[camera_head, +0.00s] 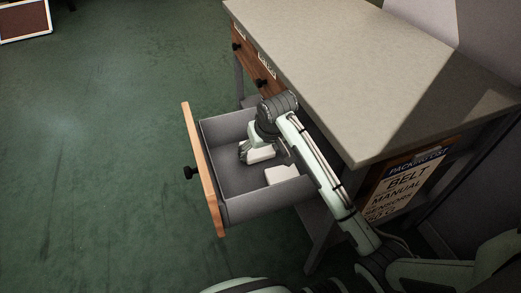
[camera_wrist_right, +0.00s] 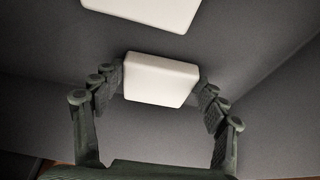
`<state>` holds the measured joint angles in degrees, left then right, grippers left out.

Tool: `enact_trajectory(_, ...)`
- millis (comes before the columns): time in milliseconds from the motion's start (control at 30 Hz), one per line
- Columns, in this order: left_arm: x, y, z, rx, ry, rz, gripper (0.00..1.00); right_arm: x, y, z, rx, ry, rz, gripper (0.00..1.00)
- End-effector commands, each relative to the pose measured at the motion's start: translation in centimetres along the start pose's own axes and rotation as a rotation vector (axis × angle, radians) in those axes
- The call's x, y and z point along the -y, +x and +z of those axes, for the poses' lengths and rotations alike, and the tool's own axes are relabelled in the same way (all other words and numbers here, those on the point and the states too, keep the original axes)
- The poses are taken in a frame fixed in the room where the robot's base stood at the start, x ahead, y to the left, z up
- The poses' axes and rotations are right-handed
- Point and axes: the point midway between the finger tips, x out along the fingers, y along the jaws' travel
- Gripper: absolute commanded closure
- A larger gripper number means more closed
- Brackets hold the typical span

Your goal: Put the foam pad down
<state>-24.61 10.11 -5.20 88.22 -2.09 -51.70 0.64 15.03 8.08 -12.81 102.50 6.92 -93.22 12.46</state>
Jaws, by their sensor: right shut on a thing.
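My right gripper (camera_head: 256,149) reaches down into the open drawer (camera_head: 205,180) and is shut on a white foam pad (camera_head: 262,155). The right wrist view shows the pad (camera_wrist_right: 160,80) between the fingertips of the right gripper (camera_wrist_right: 160,84), with fingers on both sides of it. Whether the held pad touches the drawer floor I cannot tell. A second white pad (camera_head: 282,174) lies on the drawer floor to the right, apart from the held one; it also shows at the top of the right wrist view (camera_wrist_right: 150,10). My left gripper is not in view.
The drawer is pulled out from under a grey-topped bench (camera_head: 350,70), whose edge lies close to my right arm. A sign (camera_head: 405,185) hangs on the bench's end. The drawer's grey floor is otherwise bare around the pads. Green floor (camera_head: 100,150) at left is clear.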

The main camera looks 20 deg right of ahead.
Motion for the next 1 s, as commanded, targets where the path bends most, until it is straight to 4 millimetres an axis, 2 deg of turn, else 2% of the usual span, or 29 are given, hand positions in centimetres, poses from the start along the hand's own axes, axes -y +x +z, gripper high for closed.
enact_trajectory(100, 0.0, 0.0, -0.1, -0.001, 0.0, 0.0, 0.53, 0.0, 0.3, 0.1, 0.0, 0.0, 0.0, 0.43)
enact_trajectory(133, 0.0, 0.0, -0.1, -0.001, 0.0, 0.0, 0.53, 0.0, 0.3, 0.1, 0.0, 0.0, 0.0, 0.26)
enact_trajectory(300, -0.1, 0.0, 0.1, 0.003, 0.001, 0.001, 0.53, 0.0, 0.3, 0.1, 0.0, 0.0, 0.0, 0.07)
enact_trajectory(600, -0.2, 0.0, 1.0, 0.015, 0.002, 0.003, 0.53, 0.0, 0.2, 0.1, 0.0, 0.0, 0.0, 0.07)
enact_trajectory(733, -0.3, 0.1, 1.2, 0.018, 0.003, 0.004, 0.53, 0.0, -0.5, -0.1, -0.001, 0.0, 0.0, 0.07)
enact_trajectory(867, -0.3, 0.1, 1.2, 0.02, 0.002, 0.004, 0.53, 0.0, -2.6, -0.1, -0.005, 0.0, 0.0, 0.07)
enact_trajectory(1000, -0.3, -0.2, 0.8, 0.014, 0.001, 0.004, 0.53, 0.0, -5.8, -0.2, -0.006, -0.001, -0.001, 0.07)
